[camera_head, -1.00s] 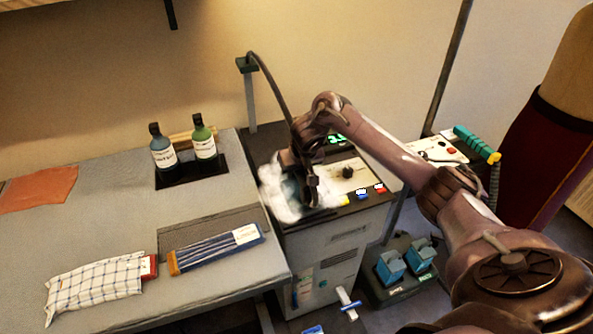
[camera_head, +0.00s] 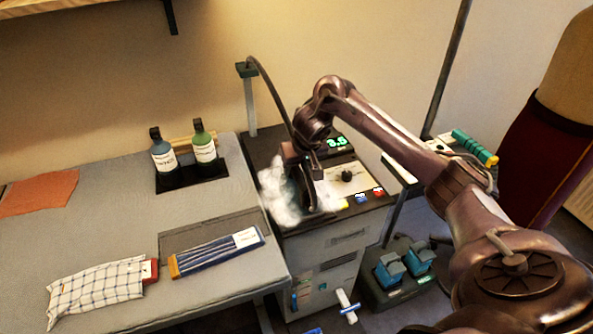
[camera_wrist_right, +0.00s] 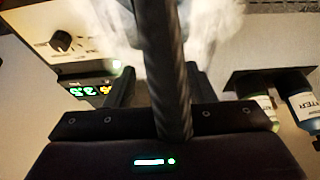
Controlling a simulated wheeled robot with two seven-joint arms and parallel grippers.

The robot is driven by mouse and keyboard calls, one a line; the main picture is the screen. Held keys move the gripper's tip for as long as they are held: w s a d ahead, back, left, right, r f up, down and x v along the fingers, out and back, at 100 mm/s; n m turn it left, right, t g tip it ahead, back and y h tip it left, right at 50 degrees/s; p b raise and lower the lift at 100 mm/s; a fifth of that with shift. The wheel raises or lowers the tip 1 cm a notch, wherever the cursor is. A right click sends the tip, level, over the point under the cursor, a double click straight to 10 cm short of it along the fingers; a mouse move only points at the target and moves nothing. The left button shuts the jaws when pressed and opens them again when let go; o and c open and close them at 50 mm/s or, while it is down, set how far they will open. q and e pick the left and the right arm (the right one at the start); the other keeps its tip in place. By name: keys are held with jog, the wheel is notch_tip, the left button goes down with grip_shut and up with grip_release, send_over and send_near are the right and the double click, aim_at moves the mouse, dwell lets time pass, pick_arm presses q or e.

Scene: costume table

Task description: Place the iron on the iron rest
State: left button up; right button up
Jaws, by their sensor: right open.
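The dark iron (camera_head: 308,194) is on the left part of the steam station's top (camera_head: 262,150), half hidden in white steam. The rest under it is hidden by the steam, so I cannot tell exactly how the iron sits. My right gripper (camera_head: 303,172) is just above the iron, pointing down, with its jaws open. My left gripper is not in view.
A hose stand (camera_head: 249,100) rises behind the station. The station has a knob panel (camera_head: 347,178) and a green display (camera_head: 338,142). Two bottles (camera_head: 163,158) stand in a dark tray on the grey table (camera_head: 120,225).

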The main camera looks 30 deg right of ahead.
jog(key=p+v, duration=0.2)
jog(key=v, duration=0.3)
jog(key=shift+d+r, duration=0.1)
jog(key=shift+r, duration=0.15)
pick_arm(q)
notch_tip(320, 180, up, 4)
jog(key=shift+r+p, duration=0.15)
jog(key=shift+p, duration=0.25)
pick_arm(e)
jog(key=shift+s+r, duration=0.25)
jog(key=shift+r, duration=0.1)
